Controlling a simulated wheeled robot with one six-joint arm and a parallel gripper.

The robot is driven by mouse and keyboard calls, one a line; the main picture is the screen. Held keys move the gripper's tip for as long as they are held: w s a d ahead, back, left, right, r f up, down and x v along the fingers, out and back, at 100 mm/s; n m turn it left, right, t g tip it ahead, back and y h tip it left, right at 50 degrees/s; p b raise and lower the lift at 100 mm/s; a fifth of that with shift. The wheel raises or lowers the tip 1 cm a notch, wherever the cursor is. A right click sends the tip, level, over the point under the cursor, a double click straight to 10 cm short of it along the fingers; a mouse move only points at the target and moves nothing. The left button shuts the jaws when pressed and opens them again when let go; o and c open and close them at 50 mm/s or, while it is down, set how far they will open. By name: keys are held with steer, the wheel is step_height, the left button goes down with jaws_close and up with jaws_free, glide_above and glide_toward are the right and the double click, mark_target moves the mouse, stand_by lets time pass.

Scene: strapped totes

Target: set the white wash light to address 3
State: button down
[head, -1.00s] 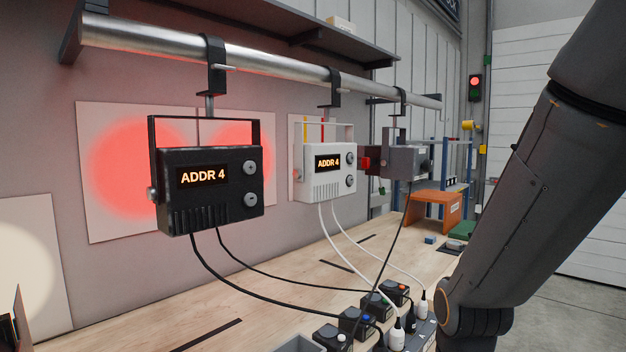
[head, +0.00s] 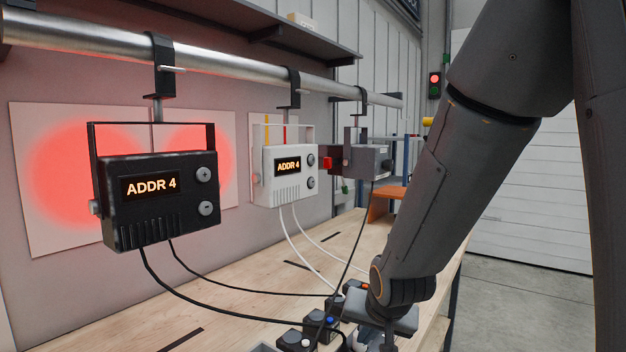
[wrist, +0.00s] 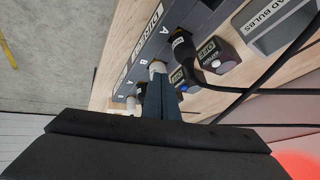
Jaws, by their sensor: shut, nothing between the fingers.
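The white wash light (head: 272,189) hangs from the pipe in the middle of the head view. Its display reads ADDR 4, and two round knobs sit at its right side. A white cable runs down from it to the bench. My gripper (wrist: 163,92) points at a dark power strip (wrist: 165,28). In the head view my arm hides most of the strip. A black plug (wrist: 184,50) is beside the white one.
A black light (head: 150,222), also reading ADDR 4, hangs at the left. A smaller grey light (head: 372,161) hangs farther right. Small button boxes (head: 318,322) and black cables crowd the bench near my gripper. The bench (head: 235,290) left of them is mostly clear.

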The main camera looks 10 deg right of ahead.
mark_target(312, 183)
steer(key=w+d+r+m+t, duration=0.2)
steer(key=w+r+m+t, duration=0.6)
steer(key=w+r, duration=0.55)
steer(key=w+r+m+t+y, duration=0.2)
steer(key=w+r+m+t, duration=0.2)
steer(key=r, duration=0.9)
steer(key=m+t, duration=0.3)
steer(key=t, duration=0.1)
steer(key=shift+w+r+m, duration=0.15)
steer(key=shift+w+m, duration=0.05)
steer(key=shift+m, duration=0.2)
steer(key=w+a, duration=0.6)
steer(key=shift+w+b, duration=0.15)
steer(key=shift+b, duration=0.3)
steer(key=shift+a, duration=0.1)
